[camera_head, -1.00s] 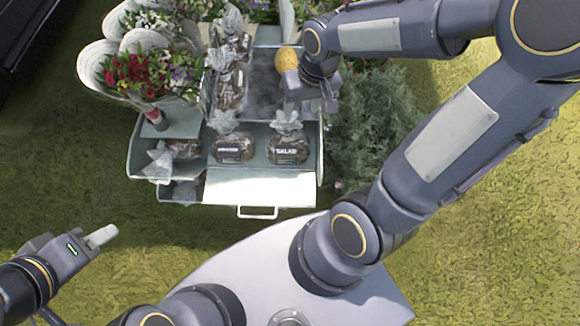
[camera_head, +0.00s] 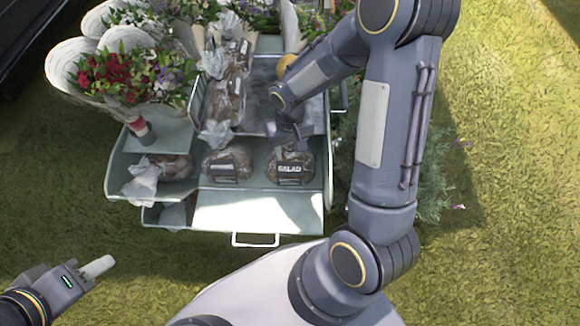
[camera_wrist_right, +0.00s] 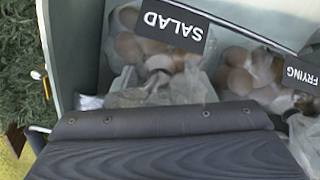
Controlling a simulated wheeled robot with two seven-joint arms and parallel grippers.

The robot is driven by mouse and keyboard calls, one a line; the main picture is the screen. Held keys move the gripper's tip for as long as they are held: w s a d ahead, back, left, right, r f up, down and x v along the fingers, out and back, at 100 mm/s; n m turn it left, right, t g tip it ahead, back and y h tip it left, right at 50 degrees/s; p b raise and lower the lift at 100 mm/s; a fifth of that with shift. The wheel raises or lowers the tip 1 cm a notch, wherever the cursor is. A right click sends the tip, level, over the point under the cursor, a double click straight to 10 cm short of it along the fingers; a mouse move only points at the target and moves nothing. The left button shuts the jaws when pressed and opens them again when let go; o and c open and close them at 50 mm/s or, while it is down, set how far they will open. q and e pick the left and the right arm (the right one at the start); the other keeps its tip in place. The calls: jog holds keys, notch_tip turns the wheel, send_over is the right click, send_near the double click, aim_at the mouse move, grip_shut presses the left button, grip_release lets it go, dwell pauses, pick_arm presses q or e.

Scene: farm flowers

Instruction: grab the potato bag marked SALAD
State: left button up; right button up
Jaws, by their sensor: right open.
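The potato bag marked SALAD (camera_head: 290,172) lies in the right end of the cart's front tray, its black label facing me. Its potatoes and clear plastic also show in the right wrist view (camera_wrist_right: 145,50). My right gripper (camera_head: 290,140) is open over the back of this bag, at its gathered top, which it mostly hides. I cannot tell whether they touch. In the right wrist view a dark part of my gripper fills the bottom. My left gripper (camera_head: 98,267) is low at the left, away from the cart; its jaw opening is unclear.
Another labelled bag (camera_head: 227,165) sits left of SALAD; the wrist view shows its FRYING label (camera_wrist_right: 302,75). More bags (camera_head: 226,95) lie in the upper tray. Flower bouquets (camera_head: 122,76) stand at the left. The cart's right wall (camera_head: 326,160) is close beside the SALAD bag.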

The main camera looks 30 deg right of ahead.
jog(key=shift+f, duration=0.5)
jog(key=shift+r, duration=0.1)
grip_shut()
